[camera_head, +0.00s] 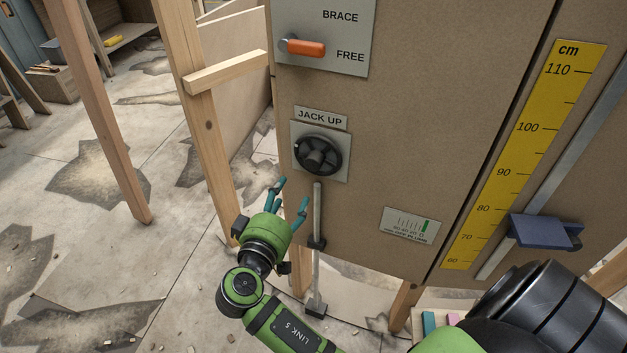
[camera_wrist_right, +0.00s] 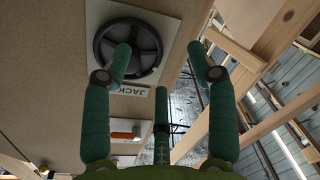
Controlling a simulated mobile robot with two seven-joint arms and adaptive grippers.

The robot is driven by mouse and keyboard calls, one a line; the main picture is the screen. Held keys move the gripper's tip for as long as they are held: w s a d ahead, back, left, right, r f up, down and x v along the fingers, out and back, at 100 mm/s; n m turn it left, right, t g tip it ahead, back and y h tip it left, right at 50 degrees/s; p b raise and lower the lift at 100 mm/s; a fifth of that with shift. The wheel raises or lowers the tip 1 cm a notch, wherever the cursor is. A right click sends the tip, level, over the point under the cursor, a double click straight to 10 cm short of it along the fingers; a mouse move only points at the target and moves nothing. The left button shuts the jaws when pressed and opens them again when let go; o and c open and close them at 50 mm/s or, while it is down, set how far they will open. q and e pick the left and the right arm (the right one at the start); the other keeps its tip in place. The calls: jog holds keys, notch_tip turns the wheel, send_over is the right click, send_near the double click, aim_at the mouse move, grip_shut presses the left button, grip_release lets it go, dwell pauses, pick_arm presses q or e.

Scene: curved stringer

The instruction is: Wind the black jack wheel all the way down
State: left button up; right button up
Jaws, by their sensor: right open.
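The black jack wheel (camera_head: 318,155) sits on a grey plate on the brown panel, under a "JACK UP" label (camera_head: 320,117). My right gripper (camera_head: 293,193) is just below and left of the wheel, its teal fingers spread, empty and pointing up. It appears apart from the wheel. In the right wrist view the wheel (camera_wrist_right: 152,52) shows its round rim and spokes. There, one finger of the gripper (camera_wrist_right: 158,52) covers part of the wheel, and the other finger stands to the right of it. My left gripper is not in view.
An orange-handled lever (camera_head: 306,48) stands at FREE above the wheel. A grey vertical rod (camera_head: 317,215) runs below it. A yellow cm scale (camera_head: 515,140) with a blue block (camera_head: 540,231) is at right. Wooden posts (camera_head: 205,130) stand close on the left.

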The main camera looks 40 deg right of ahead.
aim_at(312, 165)
jog(key=d+r, duration=0.1)
jog(key=d, duration=0.1)
jog(key=d+r+m+h, duration=0.1)
jog(key=d, duration=0.1)
jog(key=w+d+r+m, duration=0.1)
jog(key=d+r, duration=0.1)
jog(key=shift+w+d+g+h+p, duration=0.1)
jog(key=shift+d+g+h+p, duration=0.15)
jog(key=shift+g+h+p, duration=0.15)
jog(key=shift+w+d, duration=0.4)
jog(key=shift+d, duration=0.15)
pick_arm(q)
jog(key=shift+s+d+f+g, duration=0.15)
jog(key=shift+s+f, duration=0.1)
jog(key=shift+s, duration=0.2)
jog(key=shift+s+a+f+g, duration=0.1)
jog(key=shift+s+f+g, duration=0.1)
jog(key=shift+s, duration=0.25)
pick_arm(e)
jog(key=c, duration=1.1)
